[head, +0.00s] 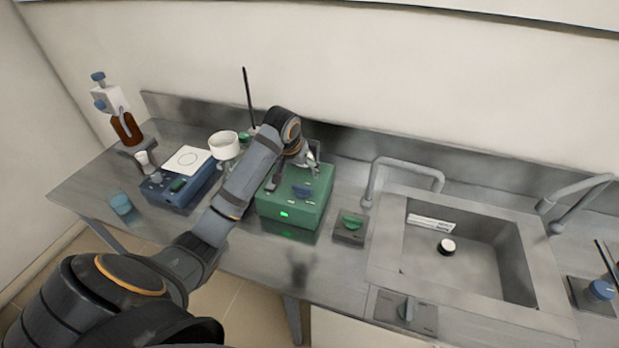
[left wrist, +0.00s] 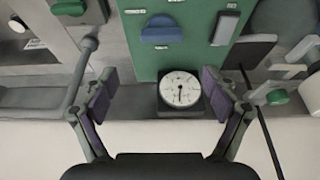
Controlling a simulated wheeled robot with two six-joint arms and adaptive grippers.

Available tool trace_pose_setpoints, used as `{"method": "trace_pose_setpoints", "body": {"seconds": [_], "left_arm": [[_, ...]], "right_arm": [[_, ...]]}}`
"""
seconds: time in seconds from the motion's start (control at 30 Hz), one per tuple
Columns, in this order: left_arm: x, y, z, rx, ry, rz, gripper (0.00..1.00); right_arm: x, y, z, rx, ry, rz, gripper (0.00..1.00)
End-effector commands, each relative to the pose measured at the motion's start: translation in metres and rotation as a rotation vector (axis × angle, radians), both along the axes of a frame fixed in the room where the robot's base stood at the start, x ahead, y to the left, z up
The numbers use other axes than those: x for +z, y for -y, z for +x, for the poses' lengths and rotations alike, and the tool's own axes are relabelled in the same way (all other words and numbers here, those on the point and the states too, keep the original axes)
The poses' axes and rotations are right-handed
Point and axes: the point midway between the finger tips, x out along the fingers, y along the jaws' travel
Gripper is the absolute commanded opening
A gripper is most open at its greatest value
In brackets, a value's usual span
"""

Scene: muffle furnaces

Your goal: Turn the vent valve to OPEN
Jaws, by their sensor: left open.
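The green box (head: 290,210) stands on the steel bench left of the sink and has a small lit green display. On its top are a half-round blue knob (head: 303,192), also in the left wrist view (left wrist: 161,31), and a grey bar handle (left wrist: 225,28). I cannot read which one is labelled as the vent valve. A white dial gauge (left wrist: 180,90) is at the box's back edge. My left gripper (head: 297,166) is above the back of the box, open and empty; in the left wrist view its fingers (left wrist: 160,95) are apart, with the gauge beyond them.
Right of the box are a green knob on a grey block (head: 351,222), a tap (head: 400,165) and a sink (head: 470,250). Left are a blue device (head: 180,185), a white bowl (head: 224,146) and a brown bottle (head: 126,128). A thin black rod (head: 248,98) stands behind.

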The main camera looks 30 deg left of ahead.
Motion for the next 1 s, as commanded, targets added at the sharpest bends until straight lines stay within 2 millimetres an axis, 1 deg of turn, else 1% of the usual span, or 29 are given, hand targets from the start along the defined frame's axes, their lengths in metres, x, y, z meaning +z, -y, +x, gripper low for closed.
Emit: {"method": "trace_pose_setpoints", "body": {"seconds": [0.07,0.13,0.2,0.3,0.37,0.43,0.53,0.6,0.63,0.7,0.77,0.93,1.0], "left_arm": [[-0.005,0.0,0.002,0.001,-0.004,-0.001,0.87],[-0.014,0.0,0.005,0.001,-0.004,-0.004,0.87],[-0.028,-0.002,0.009,0.001,-0.007,-0.002,0.87],[-0.049,-0.003,0.017,0.001,-0.006,-0.003,0.87],[-0.06,-0.004,0.023,0.001,-0.004,-0.004,0.87],[-0.073,-0.006,0.027,0.0,-0.005,-0.001,0.87],[-0.086,-0.007,0.032,0.001,-0.003,-0.001,0.87],[-0.092,-0.008,0.035,-0.001,-0.001,0.001,0.87],[-0.094,-0.008,0.036,-0.001,-0.002,0.001,0.87],[-0.096,-0.008,0.037,-0.002,0.0,0.001,0.87],[-0.097,-0.008,0.037,-0.002,0.0,0.001,0.87],[-0.097,-0.009,0.037,-0.001,0.0,0.002,0.87],[-0.097,-0.009,0.037,-0.001,0.0,0.002,0.77]], "right_arm": [[0.001,0.0,-0.019,-0.001,-0.027,0.0,0.37],[0.002,0.0,-0.042,-0.002,-0.062,-0.001,0.37],[0.005,0.0,-0.062,-0.003,-0.093,-0.001,0.37],[0.01,0.0,-0.078,-0.004,-0.116,0.0,0.37],[0.012,-0.001,-0.075,-0.004,-0.111,0.001,0.37],[0.015,-0.001,-0.061,-0.004,-0.091,0.002,0.37],[0.019,-0.002,-0.031,-0.002,-0.044,0.002,0.37],[0.02,-0.002,-0.018,-0.001,-0.023,0.002,0.37],[0.021,-0.002,-0.015,-0.001,-0.019,0.003,0.37],[0.021,-0.002,-0.015,-0.001,-0.02,0.003,0.37],[0.02,-0.002,-0.021,-0.001,-0.03,0.002,0.37],[0.018,-0.001,-0.049,-0.002,-0.073,0.002,0.37],[0.017,-0.001,-0.055,-0.003,-0.081,0.002,0.37]]}}
